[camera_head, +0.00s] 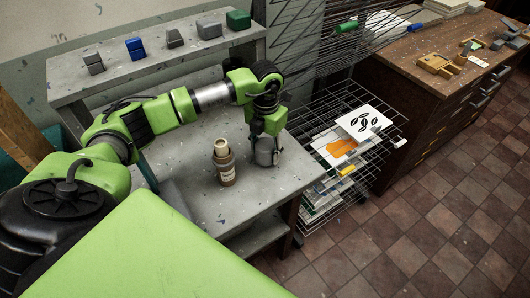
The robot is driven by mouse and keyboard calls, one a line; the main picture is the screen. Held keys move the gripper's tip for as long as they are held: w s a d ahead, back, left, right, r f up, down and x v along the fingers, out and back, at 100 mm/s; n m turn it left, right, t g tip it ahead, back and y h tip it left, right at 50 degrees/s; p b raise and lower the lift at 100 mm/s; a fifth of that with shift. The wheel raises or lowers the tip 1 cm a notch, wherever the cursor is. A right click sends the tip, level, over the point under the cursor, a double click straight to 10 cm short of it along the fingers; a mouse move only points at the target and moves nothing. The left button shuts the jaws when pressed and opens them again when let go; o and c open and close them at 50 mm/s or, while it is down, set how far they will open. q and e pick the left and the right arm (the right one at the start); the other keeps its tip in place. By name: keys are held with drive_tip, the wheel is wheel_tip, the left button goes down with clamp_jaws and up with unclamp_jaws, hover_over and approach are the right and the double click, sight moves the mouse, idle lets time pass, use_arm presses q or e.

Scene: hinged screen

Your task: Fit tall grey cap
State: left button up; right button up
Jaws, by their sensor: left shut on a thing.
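My left gripper (265,158) points down over the right part of the grey bench. It is shut on a grey piece, which looks like the tall grey cap (263,151); the fingers hide part of it. I cannot tell whether the cap touches the bench top. A brown bottle (226,172) with a pale label and a beige neck stands upright on the bench, to the left of the gripper and apart from it. My right gripper is not in view.
A raised grey shelf (180,60) at the back holds grey blocks, a blue block (135,48) and a green block (238,19). A wire rack (380,150) with prints stands right of the bench (215,198). A wooden cabinet (425,75) is at the back right.

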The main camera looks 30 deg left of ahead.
sight(265, 144)
use_arm(q)
wheel_tip(265, 144, up, 3)
drive_tip(key=shift+r+p, duration=0.1)
drive_tip(key=shift+p, duration=0.6)
